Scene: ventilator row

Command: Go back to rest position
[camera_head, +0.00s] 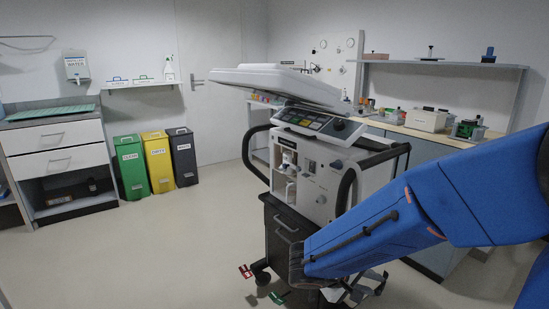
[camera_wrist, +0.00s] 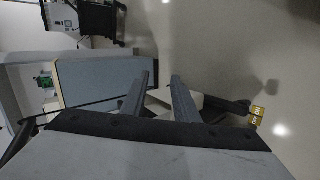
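My blue arm reaches in from the right edge in the head view and ends low in front of the ventilator cart (camera_head: 312,185). My gripper is not clearly visible there. In the wrist view my gripper (camera_wrist: 161,84) shows two dark fingers spread apart with a gap between them. I see nothing held; a pale surface shows behind the gap. The ventilator cart has a tilted white screen (camera_head: 275,82), a control panel (camera_head: 318,122) and black handles. My arm covers part of its lower right side.
Red (camera_head: 245,271) and green (camera_head: 278,297) tagged pedals stick out at the cart's base. Green (camera_head: 131,170), yellow (camera_head: 158,162) and dark (camera_head: 184,158) bins stand by the wall beside a drawer cabinet (camera_head: 55,148). A workbench (camera_head: 400,129) runs behind the cart. The left floor is clear.

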